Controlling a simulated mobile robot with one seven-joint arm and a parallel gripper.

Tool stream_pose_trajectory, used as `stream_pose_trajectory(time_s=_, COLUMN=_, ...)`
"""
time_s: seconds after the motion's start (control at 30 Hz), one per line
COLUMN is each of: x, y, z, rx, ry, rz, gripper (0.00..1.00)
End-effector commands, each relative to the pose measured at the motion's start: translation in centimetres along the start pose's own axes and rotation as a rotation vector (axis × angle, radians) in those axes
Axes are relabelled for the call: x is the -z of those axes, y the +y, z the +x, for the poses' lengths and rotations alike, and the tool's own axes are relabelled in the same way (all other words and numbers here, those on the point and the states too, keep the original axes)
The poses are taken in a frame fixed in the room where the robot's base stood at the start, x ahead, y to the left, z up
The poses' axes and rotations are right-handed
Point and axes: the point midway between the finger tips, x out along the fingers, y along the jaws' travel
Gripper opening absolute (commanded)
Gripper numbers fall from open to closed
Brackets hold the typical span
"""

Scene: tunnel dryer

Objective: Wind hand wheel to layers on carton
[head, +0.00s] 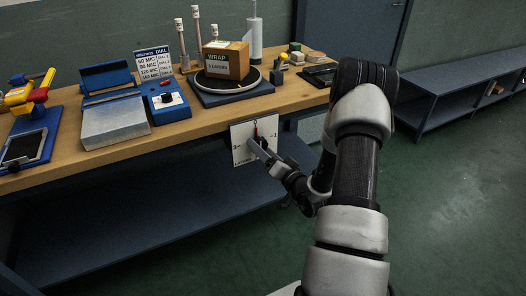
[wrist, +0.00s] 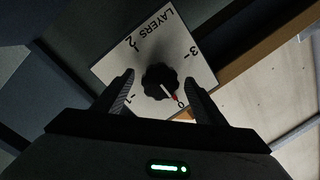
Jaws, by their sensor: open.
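The hand wheel (wrist: 159,80) is a black lobed knob on a white plate (wrist: 180,40) marked LAYERS with 0, 1, 2 and 3. Its red and white pointer aims at the 0. In the head view the plate (head: 240,155) hangs at the bench's front edge, the wheel mostly hidden by my gripper (head: 257,148). In the wrist view my gripper (wrist: 160,79) is open, one finger on each side of the wheel with gaps visible. The carton (head: 226,61), brown, labelled WRAP and LAYERS, sits on a round turntable (head: 233,88); its number is too small to read surely.
The wooden bench (head: 185,131) carries a blue dial box (head: 165,103) with a MIC/DIAL chart (head: 152,62), a blue and silver sealer (head: 115,122) and a yellow and red tool (head: 25,95). A lower shelf (head: 150,215) runs beneath. Green floor is clear at right.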

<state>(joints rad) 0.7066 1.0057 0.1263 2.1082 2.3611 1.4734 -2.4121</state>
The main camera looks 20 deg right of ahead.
Motion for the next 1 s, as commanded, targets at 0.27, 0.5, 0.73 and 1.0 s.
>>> stream_pose_trajectory(time_s=0.27, x=0.00, y=-0.01, z=-0.04, rx=0.000, ry=0.000, rz=0.000, gripper=0.29)
stream_pose_trajectory(time_s=0.5, x=-0.01, y=-0.01, z=-0.06, rx=0.002, ry=0.001, rz=0.011, gripper=0.24)
stream_pose_trajectory(time_s=0.73, x=-0.04, y=-0.03, z=-0.07, rx=0.009, ry=0.008, rz=0.093, gripper=0.24)
stream_pose_trajectory(time_s=1.0, x=-0.13, y=-0.03, z=-0.09, rx=0.024, ry=0.023, rz=0.307, gripper=0.24)
